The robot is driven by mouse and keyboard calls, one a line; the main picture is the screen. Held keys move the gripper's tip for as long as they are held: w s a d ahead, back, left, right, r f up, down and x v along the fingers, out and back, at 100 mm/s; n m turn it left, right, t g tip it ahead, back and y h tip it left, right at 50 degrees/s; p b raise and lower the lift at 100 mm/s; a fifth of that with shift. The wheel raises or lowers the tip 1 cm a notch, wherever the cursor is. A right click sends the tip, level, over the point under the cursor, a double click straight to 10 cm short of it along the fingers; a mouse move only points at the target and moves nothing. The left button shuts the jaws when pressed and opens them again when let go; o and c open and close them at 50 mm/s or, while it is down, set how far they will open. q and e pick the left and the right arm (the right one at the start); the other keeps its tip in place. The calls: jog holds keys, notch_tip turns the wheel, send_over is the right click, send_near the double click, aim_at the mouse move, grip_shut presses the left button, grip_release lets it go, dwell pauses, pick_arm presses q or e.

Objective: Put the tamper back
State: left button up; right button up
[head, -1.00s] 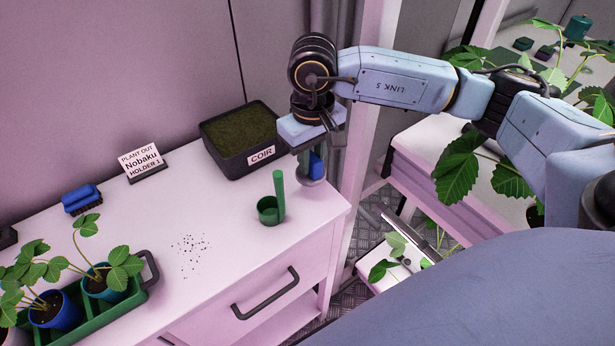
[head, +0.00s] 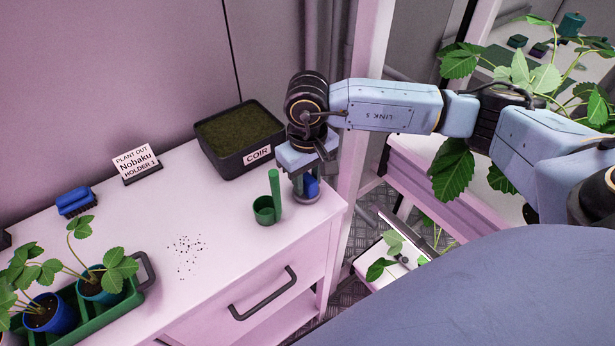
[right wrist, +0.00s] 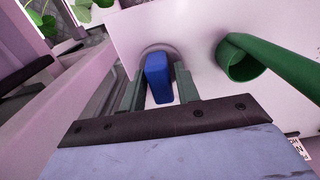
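The tamper has a blue handle (head: 312,186) and a pale grey round foot. It is upright at the right end of the white bench top (head: 225,215). My right gripper (head: 307,182) points down with its fingers on either side of the handle, and it looks shut on it. In the right wrist view the blue handle (right wrist: 159,80) sits between the two dark fingers (right wrist: 160,88), with the round foot partly hidden behind it. The foot looks at or very near the bench surface; contact is hard to tell. My left gripper is not in view.
A green cup with an upright handle (head: 266,208) stands just left of the tamper. Behind are a black COIR box (head: 230,155) and a label card (head: 137,165). A blue brush (head: 75,202) and a green tray (head: 115,312) of potted plants are at the left.

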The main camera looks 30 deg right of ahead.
aim_at(308, 177)
jog(key=shift+o, duration=0.9)
jog(key=shift+r, duration=0.15)
jog(key=shift+r+p, duration=0.3)
jog(key=shift+r, duration=0.05)
notch_tip(308, 177, up, 12)
jog(key=shift+f, duration=0.25)
